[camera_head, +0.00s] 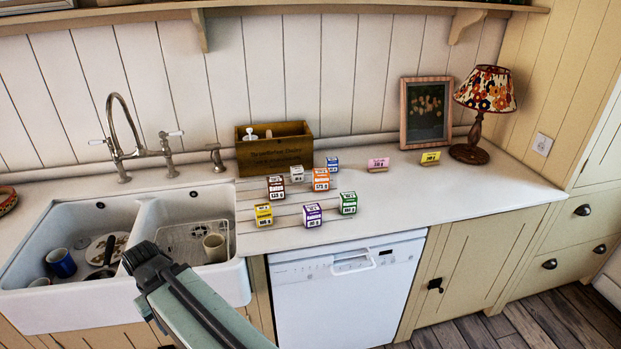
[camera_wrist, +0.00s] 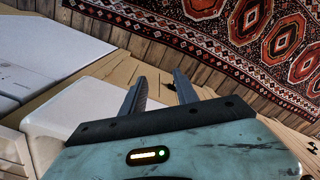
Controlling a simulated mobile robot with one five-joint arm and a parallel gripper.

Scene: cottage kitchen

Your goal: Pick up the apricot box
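Several small cube boxes with coloured labels stand on the white counter in the head view. The orange box (camera_head: 321,180) stands in the middle of the group; its name is too small to read, and orange is the colour closest to apricot. My gripper (camera_wrist: 159,77) shows in the wrist view with its two dark fingers apart and nothing between them. The wrist view shows floor and a rug and none of the boxes. In the head view my arm is at the lower left, in front of the sink and away from the boxes; its fingers cannot be made out there.
Around the orange box stand a dark red box (camera_head: 276,188), a purple box (camera_head: 312,216), a green box (camera_head: 348,203), a yellow box (camera_head: 264,215), a blue box (camera_head: 332,164) and a pale grey box (camera_head: 297,173). A wooden crate (camera_head: 262,156) stands behind. The right counter is mostly clear.

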